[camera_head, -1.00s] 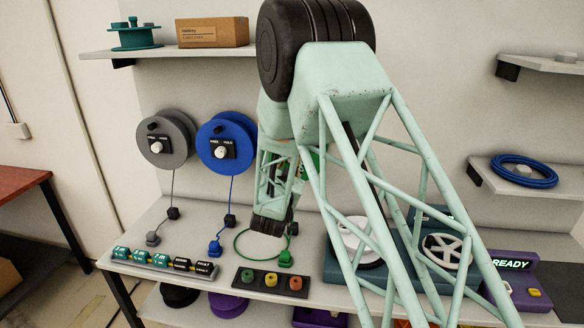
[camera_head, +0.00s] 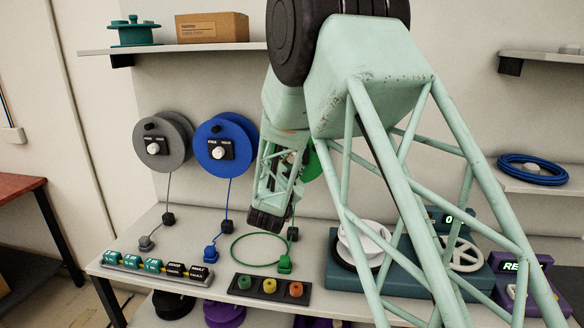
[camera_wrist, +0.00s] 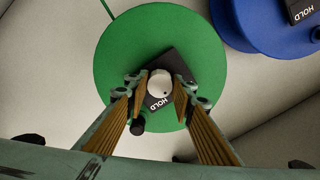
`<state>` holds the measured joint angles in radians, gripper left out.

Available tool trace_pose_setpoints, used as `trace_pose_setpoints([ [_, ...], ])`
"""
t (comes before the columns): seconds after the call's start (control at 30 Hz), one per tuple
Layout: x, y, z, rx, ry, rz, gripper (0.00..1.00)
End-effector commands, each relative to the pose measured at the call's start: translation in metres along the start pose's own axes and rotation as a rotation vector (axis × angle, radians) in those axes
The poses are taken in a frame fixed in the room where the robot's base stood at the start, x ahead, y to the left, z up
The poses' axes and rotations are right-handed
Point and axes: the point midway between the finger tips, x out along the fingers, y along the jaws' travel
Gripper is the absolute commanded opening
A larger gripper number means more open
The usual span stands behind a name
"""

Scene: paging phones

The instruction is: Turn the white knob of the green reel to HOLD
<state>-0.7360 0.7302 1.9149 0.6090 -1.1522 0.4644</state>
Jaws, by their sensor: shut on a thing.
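The green reel (camera_wrist: 115,55) fills the middle of the wrist view. In the head view it shows only as a green sliver (camera_head: 313,163) behind my arm. Its white knob (camera_wrist: 160,82) sits on a black plate (camera_wrist: 157,103) that lies tilted in the wrist view and reads HOLD on its near part. My gripper (camera_wrist: 160,90) has one finger on each side of the white knob and is shut on it. The fingers hide parts of the plate, and I cannot tell the knob's pointing direction. In the head view my arm hides the knob.
A blue reel (camera_head: 240,132) and a grey reel (camera_head: 172,130) hang on the wall to the left, each with its own white knob. Below stand a bench (camera_head: 190,290), a green cable loop (camera_head: 250,262) and a button panel (camera_head: 271,288). A teal machine (camera_head: 340,275) stands to the right.

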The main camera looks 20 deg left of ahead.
Motion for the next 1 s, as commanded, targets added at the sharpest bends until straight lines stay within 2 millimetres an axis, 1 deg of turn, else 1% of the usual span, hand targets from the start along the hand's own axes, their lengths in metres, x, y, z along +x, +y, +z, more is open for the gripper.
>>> trace_pose_setpoints([
  [0.67, 0.0002, 0.0006, 0.0007, 0.273, 0.001, -0.002, 0.12],
  [1.0, 0.0004, 0.0001, -0.0001, 0.457, 0.002, -0.002, 0.12],
])
